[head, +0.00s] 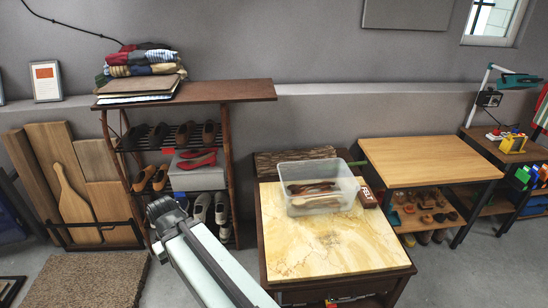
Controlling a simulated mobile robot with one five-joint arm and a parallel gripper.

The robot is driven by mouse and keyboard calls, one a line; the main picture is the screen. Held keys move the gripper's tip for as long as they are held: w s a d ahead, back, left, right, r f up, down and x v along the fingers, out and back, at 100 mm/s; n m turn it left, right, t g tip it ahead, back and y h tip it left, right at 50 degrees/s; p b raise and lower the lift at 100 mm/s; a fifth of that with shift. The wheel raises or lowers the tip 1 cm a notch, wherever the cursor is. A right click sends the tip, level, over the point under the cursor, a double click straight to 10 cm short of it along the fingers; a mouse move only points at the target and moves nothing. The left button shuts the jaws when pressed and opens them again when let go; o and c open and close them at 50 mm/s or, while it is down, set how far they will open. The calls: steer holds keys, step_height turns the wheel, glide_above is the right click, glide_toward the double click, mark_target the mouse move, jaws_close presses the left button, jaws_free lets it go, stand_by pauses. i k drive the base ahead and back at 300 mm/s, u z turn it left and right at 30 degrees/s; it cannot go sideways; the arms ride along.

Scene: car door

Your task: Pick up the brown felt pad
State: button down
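A small dark brown block with white lettering, which looks like the brown felt pad (367,197), lies at the right back edge of the marble-topped table (330,250). It is just right of a clear plastic bin (318,203). My gripper (160,207) is at the end of my pale arm, left of the table and in front of the shoe rack. It is well apart from the pad. Its fingers are too small and dark to show whether they are open or shut.
The clear bin holds several brown wooden brushes or tools. The shoe rack (190,90) stands behind my gripper, with folded clothes on top. A wooden table (430,160) with a bare top stands at right. The front of the marble top is clear.

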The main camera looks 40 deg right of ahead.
mark_target(365, 196)
steer(key=z, duration=3.5)
steer(key=i, duration=4.2)
